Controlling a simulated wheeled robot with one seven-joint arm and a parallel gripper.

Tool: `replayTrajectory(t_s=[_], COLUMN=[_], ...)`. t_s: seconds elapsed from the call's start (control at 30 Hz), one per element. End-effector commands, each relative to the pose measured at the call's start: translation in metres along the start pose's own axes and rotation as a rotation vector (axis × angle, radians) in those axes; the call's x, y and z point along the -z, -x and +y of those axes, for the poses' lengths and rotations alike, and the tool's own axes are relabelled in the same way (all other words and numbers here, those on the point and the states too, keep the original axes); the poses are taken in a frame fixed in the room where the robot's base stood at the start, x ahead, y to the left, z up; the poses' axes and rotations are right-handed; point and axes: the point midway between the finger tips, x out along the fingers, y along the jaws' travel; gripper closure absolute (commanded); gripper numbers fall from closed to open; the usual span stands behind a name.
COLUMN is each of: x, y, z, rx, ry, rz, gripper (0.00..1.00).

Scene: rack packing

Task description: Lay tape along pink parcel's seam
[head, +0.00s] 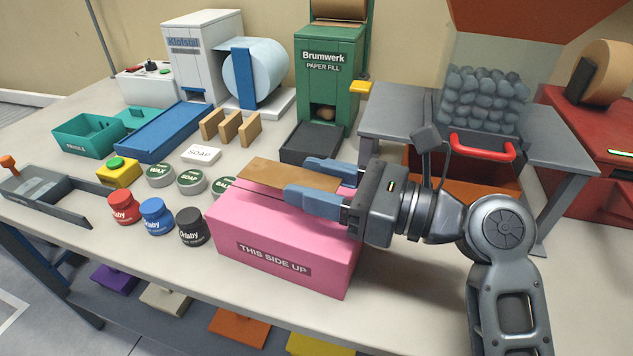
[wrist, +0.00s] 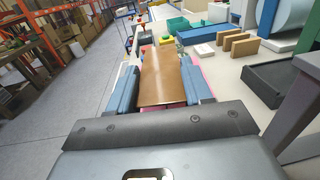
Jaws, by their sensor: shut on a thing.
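The pink parcel (head: 290,245) stands on the table with "THIS SIDE UP" on its front side. A brown tape strip (head: 268,174) lies at the parcel's top, running left from my gripper. My gripper (head: 305,181) is over the parcel's right part, its blue fingers on either side of the strip. It is shut on the tape strip, which also shows between the fingers in the wrist view (wrist: 160,78). Part of a dark seam line shows on the parcel's top in front of the strip. I cannot tell whether the strip touches the parcel all along.
The paper-fill machine (head: 327,85) stands at the back. A grey stand (head: 390,122) with an orange bin underneath is at right.

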Motion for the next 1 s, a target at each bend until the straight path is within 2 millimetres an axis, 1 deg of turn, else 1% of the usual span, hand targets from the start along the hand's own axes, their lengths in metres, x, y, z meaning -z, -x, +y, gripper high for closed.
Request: replayTrajectory(t_s=[0.53, 0.7, 0.73, 1.0], x=[-0.0004, 0.0023, 0.002, 0.002], y=[0.0, 0.0001, 0.0, 0.0], z=[0.0, 0.0, 0.0, 0.0], rx=[0.0, 0.0, 0.0, 0.0], ry=[0.0, 0.0, 0.001, 0.0], rz=[0.0, 0.0, 0.0, 0.0], gripper=[0.78, 0.78, 0.48, 0.23])
